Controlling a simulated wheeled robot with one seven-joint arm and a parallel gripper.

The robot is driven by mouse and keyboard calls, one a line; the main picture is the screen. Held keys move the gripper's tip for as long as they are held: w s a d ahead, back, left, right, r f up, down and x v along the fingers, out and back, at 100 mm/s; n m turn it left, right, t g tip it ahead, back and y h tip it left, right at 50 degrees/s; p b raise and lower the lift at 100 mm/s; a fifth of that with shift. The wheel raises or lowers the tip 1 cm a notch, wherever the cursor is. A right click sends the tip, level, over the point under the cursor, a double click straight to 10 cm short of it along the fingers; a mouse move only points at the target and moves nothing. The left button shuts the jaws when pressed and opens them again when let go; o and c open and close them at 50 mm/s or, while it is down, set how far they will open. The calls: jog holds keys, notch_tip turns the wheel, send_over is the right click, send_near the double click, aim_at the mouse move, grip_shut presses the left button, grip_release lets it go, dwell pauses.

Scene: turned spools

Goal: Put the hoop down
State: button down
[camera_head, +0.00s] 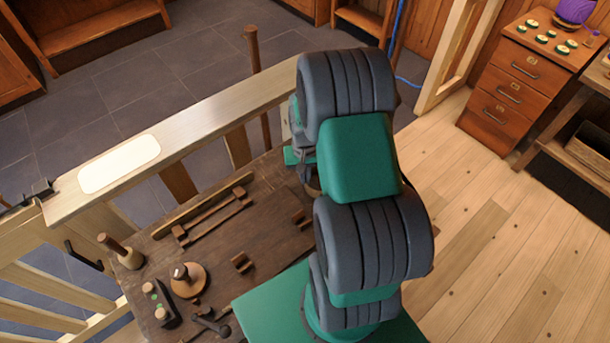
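I cannot make out a hoop in the head view; my arm covers the right part of the dark wooden bench (215,255). My gripper (303,165) is mostly hidden behind my arm's green and grey links, over the bench's far right part. Only a little green and dark grey shows there. Its fingertips and anything between them cannot be made out.
The bench's left end holds a round wooden piece with a knob (187,280), a mallet-like peg (121,252), a dark tray (160,303) and a dark tool (211,323). A wooden rack (212,217) lies farther back. A railing (215,105) runs behind, carrying a pale plate (120,163).

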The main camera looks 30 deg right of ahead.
jog(key=shift+f, duration=0.2)
jog(key=c, duration=1.6)
grip_release()
jog(key=shift+c, duration=0.2)
